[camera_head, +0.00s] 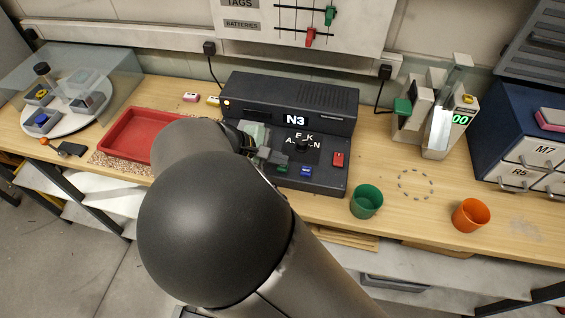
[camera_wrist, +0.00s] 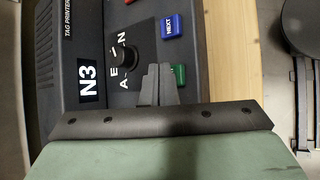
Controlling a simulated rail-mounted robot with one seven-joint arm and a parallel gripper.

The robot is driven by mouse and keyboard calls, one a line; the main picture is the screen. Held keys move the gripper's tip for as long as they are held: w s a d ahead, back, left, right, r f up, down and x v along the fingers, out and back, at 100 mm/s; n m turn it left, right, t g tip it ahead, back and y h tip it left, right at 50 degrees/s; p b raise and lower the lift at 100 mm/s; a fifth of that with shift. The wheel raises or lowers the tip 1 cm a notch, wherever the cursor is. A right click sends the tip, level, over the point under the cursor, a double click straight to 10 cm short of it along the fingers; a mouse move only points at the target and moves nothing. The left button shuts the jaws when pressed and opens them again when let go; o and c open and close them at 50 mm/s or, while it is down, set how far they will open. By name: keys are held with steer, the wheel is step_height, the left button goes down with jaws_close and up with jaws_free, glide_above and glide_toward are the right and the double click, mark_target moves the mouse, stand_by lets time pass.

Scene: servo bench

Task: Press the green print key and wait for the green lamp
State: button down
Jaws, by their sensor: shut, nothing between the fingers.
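The tag printer (camera_head: 290,105) is a dark box showing N3, with a sloped front panel. Its green key (camera_head: 283,169) sits at the panel's front edge, left of a blue key (camera_head: 306,171). In the wrist view the green key (camera_wrist: 180,76) shows beside my fingers, partly hidden by them. My gripper (camera_wrist: 159,70) is shut and empty, with its tips over the panel next to the green key. In the head view my gripper (camera_head: 280,157) is just behind the green key; contact cannot be told.
A black knob (camera_wrist: 121,56) and the blue NEXT key (camera_wrist: 171,27) are close to my fingers. A red key (camera_head: 339,159) is at the panel's right. A green cup (camera_head: 366,201) and an orange cup (camera_head: 470,215) stand right; a red tray (camera_head: 130,132) lies left.

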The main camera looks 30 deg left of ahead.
mark_target(278, 167)
steer(key=shift+r, duration=0.35)
steer(key=shift+r+p, duration=1.95)
steer(key=shift+r, duration=0.55)
